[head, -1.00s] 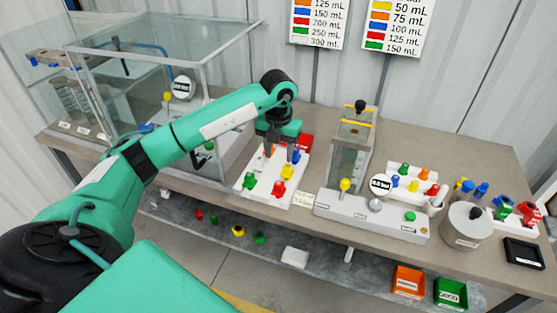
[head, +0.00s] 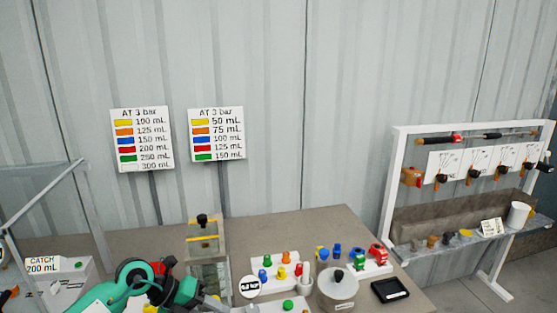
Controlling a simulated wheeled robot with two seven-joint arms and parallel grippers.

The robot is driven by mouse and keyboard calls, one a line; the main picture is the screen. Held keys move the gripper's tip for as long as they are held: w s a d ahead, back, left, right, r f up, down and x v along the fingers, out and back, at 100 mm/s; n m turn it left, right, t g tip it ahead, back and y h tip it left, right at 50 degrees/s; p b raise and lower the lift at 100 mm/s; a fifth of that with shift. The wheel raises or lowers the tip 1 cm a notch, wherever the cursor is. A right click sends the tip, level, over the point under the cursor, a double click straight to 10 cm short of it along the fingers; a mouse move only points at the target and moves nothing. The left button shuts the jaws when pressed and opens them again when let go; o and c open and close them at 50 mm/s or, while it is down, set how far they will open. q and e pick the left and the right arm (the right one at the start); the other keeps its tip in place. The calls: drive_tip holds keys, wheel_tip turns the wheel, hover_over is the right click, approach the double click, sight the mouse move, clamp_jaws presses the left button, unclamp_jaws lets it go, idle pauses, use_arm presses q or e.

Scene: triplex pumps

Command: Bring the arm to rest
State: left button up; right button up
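My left arm comes in at the bottom left of the head view, with its green and black wrist (head: 150,283) over the front of the workbench (head: 335,226). Its gripper fingers are cut off or hidden at the bottom edge, so I cannot tell whether they are open or shut. My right arm and gripper are not in view.
A clear tank with a yellow-striped top (head: 203,230) stands beside my wrist. A white tray of coloured pieces (head: 277,273), a grey canister (head: 337,287) and a black tray (head: 390,290) lie to its right. A white-framed rack (head: 388,190) stands at the right. Two colour charts hang behind.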

use_arm(q)
drive_tip(key=s+d+r+n+t+h, duration=0.2)
drive_tip(key=d+r+n+t+h, duration=0.5)
drive_tip(key=r+n+t+h, duration=0.3)
drive_tip(key=a+f+n+t+y, duration=0.4)
drive_tip(key=a+n+t+y, duration=0.55)
drive_tip(key=n+y, duration=0.7)
drive_tip(key=s+a+f+n+g+y, duration=0.4)
drive_tip(key=s+a+f+n+g, duration=0.25)
drive_tip(key=f, duration=0.35)
drive_tip(key=s+d+f+g+h, duration=0.1)
drive_tip(key=s+f+g, duration=0.3)
drive_tip(key=s, duration=0.3)
drive_tip(key=s+f+n+g, duration=0.1)
drive_tip(key=s+f+g, duration=0.2)
drive_tip(key=s, duration=0.4)
drive_tip(key=s+d+f+g+h, duration=0.1)
drive_tip(key=s+f+g, duration=0.3)
drive_tip(key=s, duration=0.3)
wheel_tip(320, 180, down, 32)
drive_tip(key=g, duration=0.1)
drive_tip(key=s+a+f+g, duration=0.1)
drive_tip(key=s+a+f, duration=0.2)
drive_tip(key=s+f, duration=1.6)
drive_tip(key=shift+a+y, duration=0.2)
drive_tip(key=shift+y, duration=0.15)
drive_tip(key=shift+c, duration=0.9)
drive_tip(key=shift+s, duration=0.1)
drive_tip(key=shift+c, duration=0.3)
